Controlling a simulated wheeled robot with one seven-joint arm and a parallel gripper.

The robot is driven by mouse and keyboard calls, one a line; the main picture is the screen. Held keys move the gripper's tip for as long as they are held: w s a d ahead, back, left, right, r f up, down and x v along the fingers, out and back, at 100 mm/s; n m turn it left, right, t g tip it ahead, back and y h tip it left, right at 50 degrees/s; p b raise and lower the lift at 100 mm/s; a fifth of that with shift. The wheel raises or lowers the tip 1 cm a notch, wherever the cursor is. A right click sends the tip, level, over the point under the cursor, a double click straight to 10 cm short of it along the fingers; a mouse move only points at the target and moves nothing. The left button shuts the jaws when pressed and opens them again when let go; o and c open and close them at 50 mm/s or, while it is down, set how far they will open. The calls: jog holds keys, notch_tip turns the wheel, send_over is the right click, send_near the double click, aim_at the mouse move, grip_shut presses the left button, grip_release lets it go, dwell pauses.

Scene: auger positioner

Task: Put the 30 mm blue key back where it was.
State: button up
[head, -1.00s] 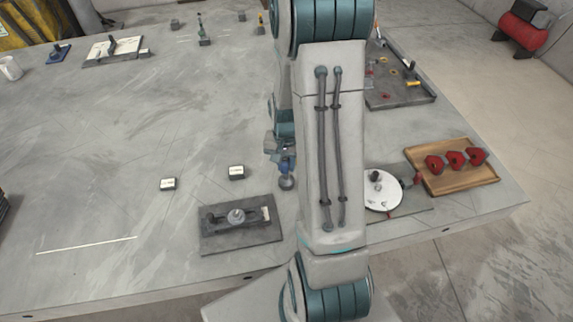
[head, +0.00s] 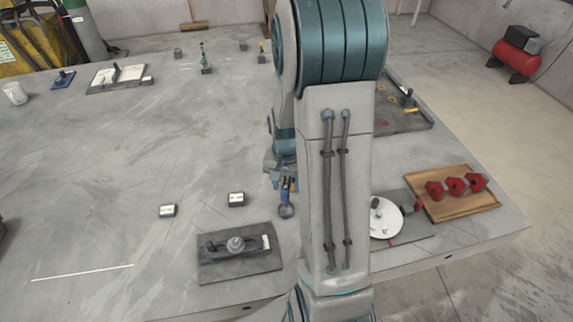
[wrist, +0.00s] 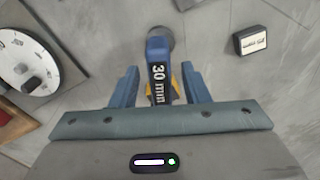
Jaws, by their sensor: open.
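The blue key (wrist: 158,72) shows in the wrist view, with a black "30 mm" label on its handle. Its far end is a grey round part (wrist: 160,38). In the head view the key (head: 286,211) is partly seen below my gripper, left of my arm, right of the fixture plate. My gripper (wrist: 160,80) is open, with one blue finger on each side of the handle and gaps between. In the head view my gripper (head: 284,184) is partly hidden by my arm. I cannot tell whether the key touches the table.
A dark fixture plate (head: 215,268) lies in front. Two labelled blocks (head: 236,199) (head: 167,211) stand behind it. A white dial (head: 385,220) and a wooden tray (head: 480,200) with red parts stand right. The table's middle left is clear.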

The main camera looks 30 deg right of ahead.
notch_tip(320, 180, up, 8)
jog(key=shift+r, duration=0.2)
jog(key=shift+a+r, duration=0.15)
jog(key=shift+r, duration=0.15)
jog(key=s+a+r+n+t, duration=0.3)
jog(key=s+a+r+n, duration=0.4)
jog(key=s+a, duration=0.4)
jog(key=shift+s+a+r+n, duration=0.3)
jog(key=shift+s+r+n, duration=0.1)
jog(key=shift+s+r, duration=0.45)
